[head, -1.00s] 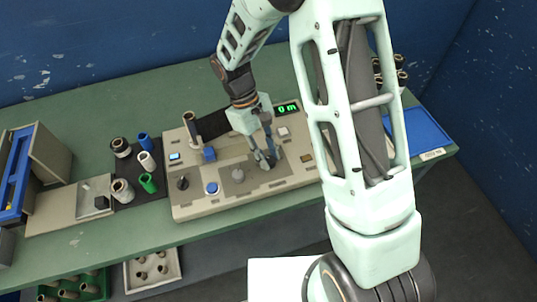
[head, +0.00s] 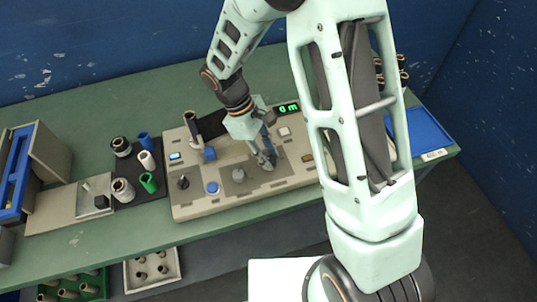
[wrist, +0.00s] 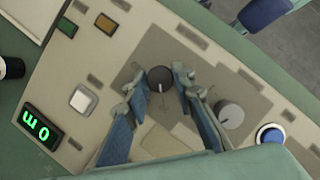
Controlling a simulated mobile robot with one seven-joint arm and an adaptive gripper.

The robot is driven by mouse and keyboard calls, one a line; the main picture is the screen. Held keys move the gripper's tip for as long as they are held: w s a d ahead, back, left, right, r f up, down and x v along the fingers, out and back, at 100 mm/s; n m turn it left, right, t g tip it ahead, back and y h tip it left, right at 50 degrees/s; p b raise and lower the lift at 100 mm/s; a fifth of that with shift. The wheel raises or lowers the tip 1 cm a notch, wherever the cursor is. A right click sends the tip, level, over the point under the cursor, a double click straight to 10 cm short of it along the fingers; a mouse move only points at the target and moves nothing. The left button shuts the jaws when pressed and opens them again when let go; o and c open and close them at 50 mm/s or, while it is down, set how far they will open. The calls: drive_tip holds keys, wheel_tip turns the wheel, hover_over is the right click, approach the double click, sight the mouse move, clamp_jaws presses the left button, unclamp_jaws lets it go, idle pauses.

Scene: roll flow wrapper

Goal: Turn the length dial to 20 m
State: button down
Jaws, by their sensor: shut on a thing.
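My gripper (head: 265,163) points down at the right half of the beige control panel (head: 195,209). In the wrist view its two blue-grey fingers (wrist: 160,78) are shut on a dark round dial (wrist: 160,80), one on each side. A pale pointer line shows on the dial's top, toward the lower edge of that view. In the head view the fingers hide the dial. The green display (head: 288,108) reads 0 m; it shows upside down in the wrist view (wrist: 42,128).
A grey knob (wrist: 229,114) sits close beside the right finger in the wrist view. The panel also carries a blue round button (head: 212,188), a black knob (head: 183,182) and a pale square button (wrist: 82,99). Several rolls stand on a dark mat (head: 126,170) to the left.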

drive_tip(key=c, duration=1.7)
unclamp_jaws()
drive_tip(key=shift+o, duration=0.2)
drive_tip(key=shift+r, duration=0.1)
drive_tip(key=v, duration=1.2)
